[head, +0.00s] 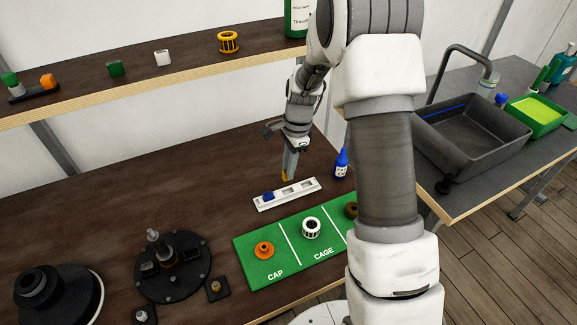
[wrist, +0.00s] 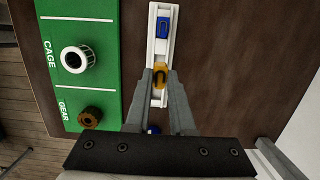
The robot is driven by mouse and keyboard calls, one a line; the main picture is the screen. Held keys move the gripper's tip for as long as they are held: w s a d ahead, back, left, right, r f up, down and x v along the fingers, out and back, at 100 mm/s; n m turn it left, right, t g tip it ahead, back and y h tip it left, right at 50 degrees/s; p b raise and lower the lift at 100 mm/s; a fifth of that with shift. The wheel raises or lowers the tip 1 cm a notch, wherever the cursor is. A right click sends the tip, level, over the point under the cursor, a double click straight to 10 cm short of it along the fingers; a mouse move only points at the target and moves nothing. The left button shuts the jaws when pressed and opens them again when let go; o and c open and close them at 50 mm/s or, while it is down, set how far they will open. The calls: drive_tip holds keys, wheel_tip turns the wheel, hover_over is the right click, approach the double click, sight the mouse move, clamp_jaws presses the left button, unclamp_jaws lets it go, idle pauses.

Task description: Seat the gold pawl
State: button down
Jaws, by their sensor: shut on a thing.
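My gripper (head: 288,172) is shut on the small gold pawl (wrist: 161,77), which shows between the fingertips in the wrist view. In the head view the pawl (head: 284,177) hangs at the finger ends, just above or behind the white slotted tray (head: 300,194). In the wrist view it overlaps the middle of the tray (wrist: 157,50); whether it touches the tray I cannot tell. A blue pawl (head: 268,196) sits in the tray's left slot, and it also shows in the wrist view (wrist: 163,25). The other tray slots look empty in the head view.
A blue bottle (head: 341,163) stands close right of the tray. A green mat (head: 262,272) in front holds an orange cap, a white cage and a brown gear (wrist: 89,118). A dark round fixture (head: 173,266) stands at left. The shelf (head: 190,62) runs behind.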

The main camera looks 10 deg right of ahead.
drive_tip(key=shift+f, duration=0.1)
drive_tip(key=shift+f+b, duration=1.45)
drive_tip(key=shift+f, duration=0.7)
drive_tip(key=shift+f, duration=0.25)
drive_tip(key=shift+f+b, duration=0.7)
drive_tip(key=shift+f, duration=0.1)
drive_tip(key=c, duration=0.7)
unclamp_jaws()
